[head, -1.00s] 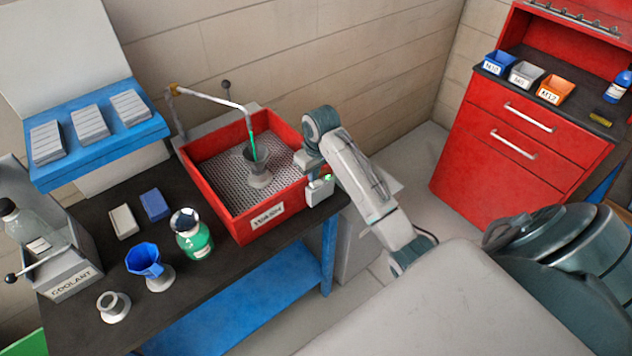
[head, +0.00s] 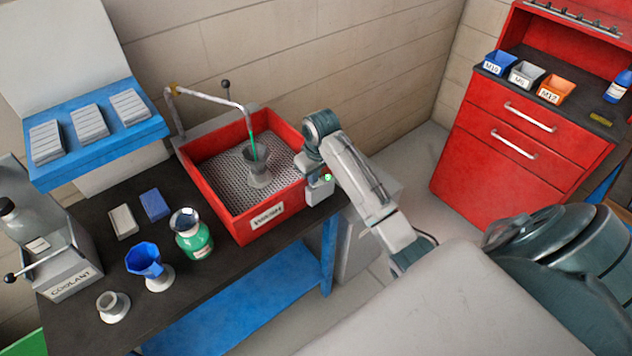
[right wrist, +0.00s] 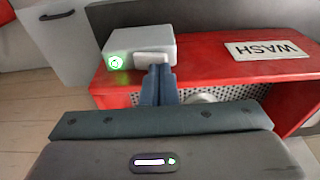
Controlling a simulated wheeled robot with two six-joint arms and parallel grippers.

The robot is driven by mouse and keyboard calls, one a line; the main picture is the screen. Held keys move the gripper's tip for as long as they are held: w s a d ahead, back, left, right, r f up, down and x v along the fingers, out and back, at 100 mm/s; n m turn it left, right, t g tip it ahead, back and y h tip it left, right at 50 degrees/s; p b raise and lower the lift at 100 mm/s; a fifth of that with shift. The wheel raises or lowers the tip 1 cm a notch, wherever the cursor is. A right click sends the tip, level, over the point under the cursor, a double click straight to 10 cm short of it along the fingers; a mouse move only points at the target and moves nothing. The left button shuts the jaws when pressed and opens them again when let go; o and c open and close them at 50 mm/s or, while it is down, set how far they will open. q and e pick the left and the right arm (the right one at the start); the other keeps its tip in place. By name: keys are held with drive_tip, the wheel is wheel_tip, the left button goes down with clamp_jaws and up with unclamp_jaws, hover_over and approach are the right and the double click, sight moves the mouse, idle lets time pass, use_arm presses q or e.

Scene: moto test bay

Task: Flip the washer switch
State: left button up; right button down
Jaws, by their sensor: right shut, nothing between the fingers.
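The washer (head: 265,216) is a red open basin with a perforated floor, at the right end of the dark bench. A small grey switch box (head: 319,192) sits at its right side, with a lit green lamp. In the right wrist view the switch box (right wrist: 140,45) shows the green lamp and a pale paddle (right wrist: 152,58). My right gripper (right wrist: 158,72) is shut and empty, its fingertips at the paddle, apparently touching it. In the head view my right gripper (head: 310,168) is above the box and partly hides it. My left gripper is not in view.
A grey funnel (head: 259,168) stands in the basin under a bent spout (head: 215,97) with a green tip or stream. A green-filled bottle (head: 193,236), blue funnel (head: 145,260) and coolant box (head: 70,268) stand on the bench. A red cabinet (head: 510,160) is at right.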

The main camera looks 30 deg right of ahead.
drive_tip(key=shift+s+f, duration=0.1)
drive_tip(key=shift+f, duration=0.35)
drive_tip(key=shift+r+p, duration=0.5)
drive_tip(key=shift+r, duration=3)
